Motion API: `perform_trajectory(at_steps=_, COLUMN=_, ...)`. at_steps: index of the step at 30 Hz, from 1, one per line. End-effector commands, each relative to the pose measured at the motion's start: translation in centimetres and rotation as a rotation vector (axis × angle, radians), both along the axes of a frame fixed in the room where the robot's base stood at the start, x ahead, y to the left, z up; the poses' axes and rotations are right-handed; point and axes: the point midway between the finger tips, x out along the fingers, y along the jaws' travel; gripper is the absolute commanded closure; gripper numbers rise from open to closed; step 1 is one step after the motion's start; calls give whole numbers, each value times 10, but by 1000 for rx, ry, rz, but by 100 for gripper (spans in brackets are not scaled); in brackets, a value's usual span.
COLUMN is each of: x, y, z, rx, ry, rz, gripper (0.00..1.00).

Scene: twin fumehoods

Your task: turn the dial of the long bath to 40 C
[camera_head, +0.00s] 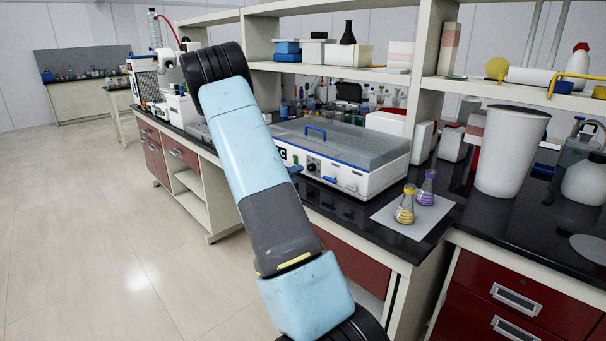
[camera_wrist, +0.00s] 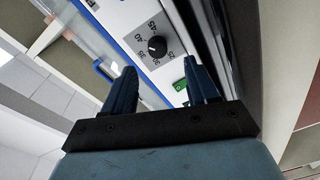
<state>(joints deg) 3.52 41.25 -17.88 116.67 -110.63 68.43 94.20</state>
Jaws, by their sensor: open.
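The long bath (camera_head: 365,174) is a white, low, wide box with a clear lid and a blue lid handle, standing on the dark bench in the head view. Its dial (camera_wrist: 157,47) is a round black knob on a grey scale plate with printed numbers, among them 40 and 45, in the wrist view. I cannot read the knob's setting for sure. My gripper (camera_wrist: 161,78) is open, its two blue fingers pointing toward the front panel. The dial shows between and beyond the fingertips, apart from them. In the head view my arm hides most of the gripper.
A green switch (camera_wrist: 180,86) sits on the panel close to the right finger. A white bin (camera_head: 510,150) stands farther right. The floor at left is clear.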

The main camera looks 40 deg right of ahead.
Motion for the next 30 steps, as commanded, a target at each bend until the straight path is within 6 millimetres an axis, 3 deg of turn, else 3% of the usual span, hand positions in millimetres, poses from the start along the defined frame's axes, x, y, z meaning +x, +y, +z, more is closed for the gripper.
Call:
perform_trajectory(at_steps=6, x=-5, y=41, z=1, rx=0, ry=0, rz=3, gripper=42)
perform_trajectory(at_steps=12, x=-9, y=62, z=1, rx=0, ry=1, rz=2, gripper=42)
perform_trajectory(at_steps=30, x=-10, y=68, z=1, rx=1, ry=1, rz=0, gripper=42)
